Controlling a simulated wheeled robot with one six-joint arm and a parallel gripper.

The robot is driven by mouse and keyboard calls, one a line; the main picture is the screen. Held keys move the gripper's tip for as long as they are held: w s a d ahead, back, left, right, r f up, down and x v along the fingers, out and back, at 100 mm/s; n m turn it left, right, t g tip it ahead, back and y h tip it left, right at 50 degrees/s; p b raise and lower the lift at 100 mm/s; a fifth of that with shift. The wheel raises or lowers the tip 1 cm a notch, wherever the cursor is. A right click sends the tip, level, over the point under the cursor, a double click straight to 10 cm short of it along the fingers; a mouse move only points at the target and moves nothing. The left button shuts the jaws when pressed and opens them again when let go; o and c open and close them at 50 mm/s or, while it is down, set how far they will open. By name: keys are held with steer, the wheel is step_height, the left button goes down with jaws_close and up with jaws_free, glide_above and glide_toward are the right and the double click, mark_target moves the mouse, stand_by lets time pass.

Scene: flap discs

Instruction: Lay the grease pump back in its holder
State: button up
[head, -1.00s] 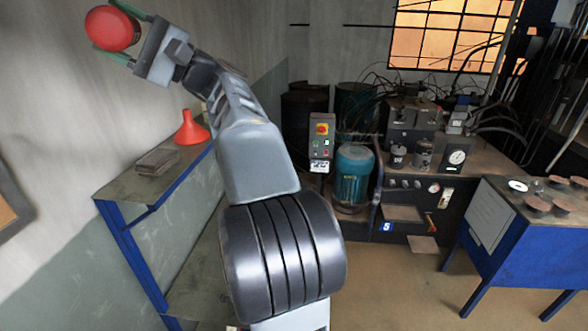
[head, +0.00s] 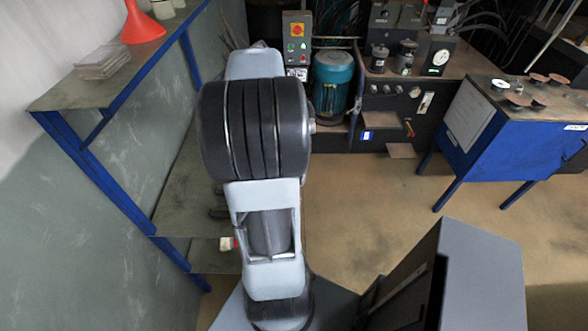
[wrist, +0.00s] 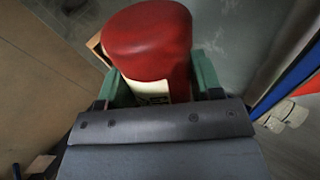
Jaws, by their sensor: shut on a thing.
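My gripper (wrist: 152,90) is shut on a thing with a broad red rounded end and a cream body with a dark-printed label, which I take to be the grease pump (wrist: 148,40). One green finger lies along each side of it in the wrist view. Its far end is hidden. I cannot make out the pump's holder in either current view.
A blue-framed shelf unit (head: 72,98) stands at left, with an orange-red funnel (head: 140,27) and a flat stack (head: 103,62) on top. A teal motor (head: 332,80) and a control box (head: 297,45) are behind. A blue table (head: 520,120) stands right. Floor between is clear.

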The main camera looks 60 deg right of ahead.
steer(key=s+d+f+n+g+h+b, duration=0.15)
steer(key=s+f+g, duration=0.25)
steer(key=s+f, duration=0.65)
steer(key=s+d+f+n+g+h+b, duration=0.1)
steer(key=s+d+f+g+b, duration=0.2)
steer(key=s+f, duration=0.7)
steer(key=w+a+f+b, duration=0.1)
steer(key=w+a+f, duration=0.2)
steer(key=w, duration=0.4)
steer(key=w+a+f+b, duration=0.2)
steer(key=w+a, duration=0.3)
steer(key=w, duration=0.3)
steer(key=w+a+f+b, duration=0.2)
steer(key=w+a+f, duration=0.2)
steer(key=w, duration=0.4)
steer(key=shift+w+a+f, duration=0.1)
steer(key=shift+w, duration=0.1)
step_height(320, 180, down, 2)
steer(key=shift+f+b, duration=0.15)
steer(key=shift+b, duration=0.75)
steer(key=shift+f+b, duration=0.75)
steer(key=shift+f, duration=0.35)
steer(key=shift+f+b, duration=0.4)
steer(key=shift+f, duration=0.2)
steer(key=o, duration=1.6)
steer(key=shift+r, duration=0.1)
